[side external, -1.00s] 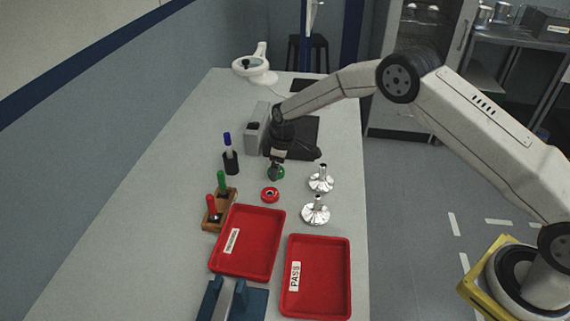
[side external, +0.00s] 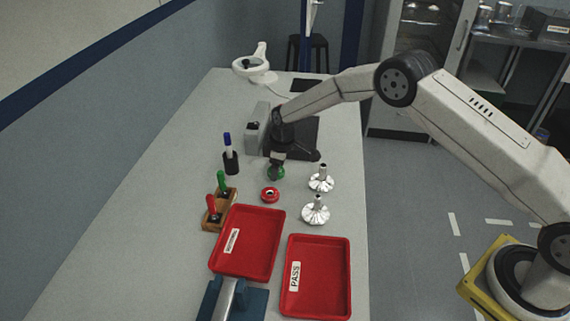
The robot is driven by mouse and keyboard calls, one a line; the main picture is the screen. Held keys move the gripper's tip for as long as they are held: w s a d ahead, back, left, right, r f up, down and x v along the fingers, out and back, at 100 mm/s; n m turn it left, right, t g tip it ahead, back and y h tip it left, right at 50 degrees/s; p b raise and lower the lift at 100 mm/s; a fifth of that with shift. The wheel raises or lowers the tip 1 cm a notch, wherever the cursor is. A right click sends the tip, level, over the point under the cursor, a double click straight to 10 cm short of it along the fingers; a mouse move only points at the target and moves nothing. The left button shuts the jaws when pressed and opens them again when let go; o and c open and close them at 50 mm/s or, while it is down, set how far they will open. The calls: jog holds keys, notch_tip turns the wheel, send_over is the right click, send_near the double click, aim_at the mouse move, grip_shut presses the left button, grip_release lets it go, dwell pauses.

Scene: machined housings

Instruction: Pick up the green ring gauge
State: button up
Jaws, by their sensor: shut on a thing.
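The green ring gauge (side external: 283,173) is on the grey table, in the middle of the side external view, just beyond the red ring gauge. My gripper (side external: 276,170) reaches down onto it from above and is shut on it. The gripper's fingers hide part of the ring. I cannot tell whether the ring is clear of the table.
A red ring gauge (side external: 270,194) lies close in front. Two silver flanged housings (side external: 321,180) (side external: 316,212) stand to the right. Two red trays (side external: 246,243) (side external: 316,278), the right one labelled PASS, lie nearer. A wooden holder (side external: 219,212) with red- and green-handled tools and a blue-capped marker cup (side external: 231,162) are left.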

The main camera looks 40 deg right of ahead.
jog(key=shift+r, duration=0.15)
jog(key=shift+r, duration=0.9)
jog(key=s+d+r, duration=0.1)
jog(key=s+r, duration=1)
jog(key=s, duration=0.3)
jog(key=shift+d, duration=0.2)
